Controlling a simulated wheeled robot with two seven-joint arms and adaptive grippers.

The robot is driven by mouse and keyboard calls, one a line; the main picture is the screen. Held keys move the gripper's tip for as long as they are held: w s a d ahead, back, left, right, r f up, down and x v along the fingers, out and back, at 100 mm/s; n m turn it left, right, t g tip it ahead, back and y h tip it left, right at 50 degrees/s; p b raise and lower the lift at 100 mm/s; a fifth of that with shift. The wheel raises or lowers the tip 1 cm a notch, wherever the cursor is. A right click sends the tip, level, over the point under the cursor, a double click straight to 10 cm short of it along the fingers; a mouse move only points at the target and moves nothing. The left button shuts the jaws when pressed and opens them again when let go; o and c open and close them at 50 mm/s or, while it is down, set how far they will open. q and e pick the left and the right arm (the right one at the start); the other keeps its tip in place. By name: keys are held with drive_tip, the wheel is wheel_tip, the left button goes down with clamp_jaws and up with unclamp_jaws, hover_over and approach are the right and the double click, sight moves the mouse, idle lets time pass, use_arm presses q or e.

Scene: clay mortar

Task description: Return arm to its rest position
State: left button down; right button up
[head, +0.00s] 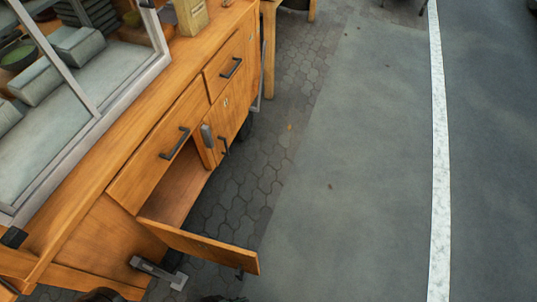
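Neither of my grippers can be made out in the head view. Small dark shapes at the bottom edge are cut off, and I cannot tell what they are. A wooden cart (125,135) fills the left side. Its near lower door (205,248) is swung open, showing a compartment (178,190) that looks empty where I can see inside. The far lower door (232,117) is shut. Two drawers, a near one (150,165) and a far one (220,75), are shut and have dark handles.
A glass case (90,80) stands on the cart top, with a green bowl (18,55) and grey blocks inside. A grey metal bracket (158,271) juts out low at the cart's near end. The pavement (350,170) to the right is clear, with a white line (439,150).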

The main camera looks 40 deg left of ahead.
drive_tip(key=a, duration=0.5)
use_arm(q)
drive_tip(key=s+a+r+m+g+y, duration=0.2)
drive_tip(key=s+a+g, duration=0.1)
drive_tip(key=s+a, duration=0.3)
drive_tip(key=d+f+p, duration=0.2)
drive_tip(key=d+p, duration=0.1)
drive_tip(key=s+a+f+g+y+p, duration=0.1)
drive_tip(key=s+a+f+p, duration=0.55)
drive_tip(key=p, duration=0.75)
use_arm(e)
drive_tip(key=s+d+f+h, duration=0.1)
drive_tip(key=s+d+f, duration=0.7)
drive_tip(key=d+f, duration=0.15)
use_arm(q)
drive_tip(key=s+a+g+p, duration=0.1)
drive_tip(key=s+a+p, duration=0.3)
drive_tip(key=s, duration=0.4)
drive_tip(key=s+a+g+y+p, duration=0.1)
drive_tip(key=s+a+p, duration=0.4)
drive_tip(key=s+p, duration=0.2)
drive_tip(key=shift+s+a+r+m+p, duration=0.2)
drive_tip(key=shift+s+m+p, duration=0.15)
drive_tip(key=shift+s, duration=0.7)
use_arm(e)
drive_tip(key=s+d+r+g+h, duration=0.1)
drive_tip(key=s+d+g, duration=0.1)
drive_tip(key=s, duration=1.4)
drive_tip(key=shift+d+n+g, duration=0.3)
drive_tip(key=shift+d, duration=0.05)
